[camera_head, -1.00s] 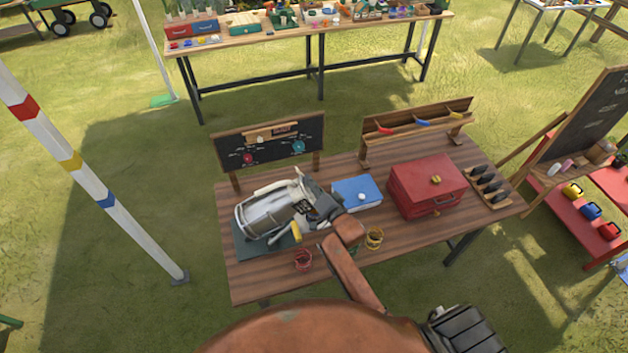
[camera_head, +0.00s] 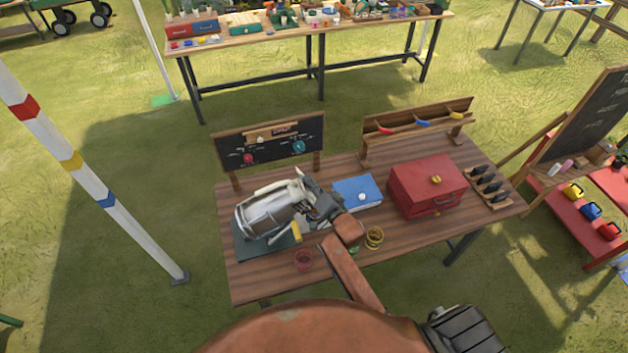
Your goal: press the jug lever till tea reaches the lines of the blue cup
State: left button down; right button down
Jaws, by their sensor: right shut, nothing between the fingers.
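A silver metal jug (camera_head: 268,213) lies tilted on a dark green mat (camera_head: 250,248) at the left of the wooden table, with a yellow part (camera_head: 296,231) low at its right end. My right gripper (camera_head: 318,203) is at the jug's right end, shut with nothing in it; its fingertips are hard to make out against the jug, and I cannot tell whether they touch the lever. A red cup (camera_head: 303,260) stands near the front edge and a yellow cup (camera_head: 375,237) right of my arm. A green bit (camera_head: 354,249) shows beside the arm. I see no blue cup; my arm may hide it. My left gripper is not in view.
A blue box (camera_head: 357,193) with a white knob and a red chest (camera_head: 428,187) stand right of the jug. A small chalkboard (camera_head: 270,142) and a wooden rack (camera_head: 418,129) stand at the back edge. The front right of the table is clear.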

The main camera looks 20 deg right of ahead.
jog(key=shift+d+r+p, duration=0.35)
jog(key=shift+p, duration=0.15)
jog(key=s+d+r, duration=0.3)
jog(key=s, duration=0.7)
jog(key=shift+d, duration=0.35)
jog(key=shift+s, duration=0.1)
